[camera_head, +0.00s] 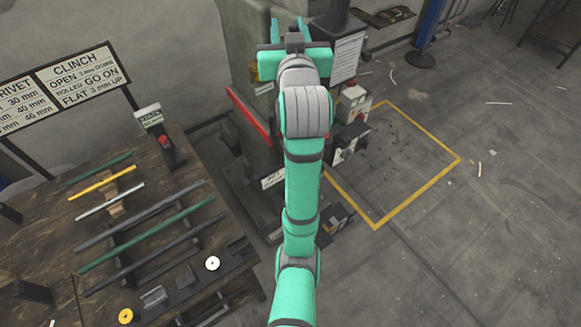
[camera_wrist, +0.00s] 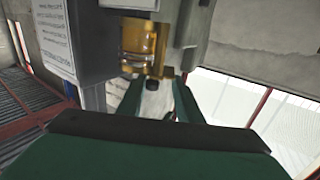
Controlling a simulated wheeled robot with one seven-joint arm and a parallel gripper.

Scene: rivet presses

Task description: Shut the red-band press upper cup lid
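The press (camera_head: 254,75) with a red band (camera_head: 249,114) stands ahead, partly hidden by my arm. In the wrist view, an amber cup (camera_wrist: 138,42) sits on the press body, just above and left of the finger gap. A small dark knob (camera_wrist: 152,85) with a pale part below it shows between the fingers; I cannot tell whether this is the lid. My gripper (camera_wrist: 157,87) is open, its two green fingers apart. No contact with the cup is visible. In the head view my gripper (camera_head: 289,27) reaches the press's upper part.
A white notice (camera_head: 346,58) hangs on the press's right side; small boxes (camera_head: 352,103) sit below it. A workbench (camera_head: 190,240) with rods and signs stands at left.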

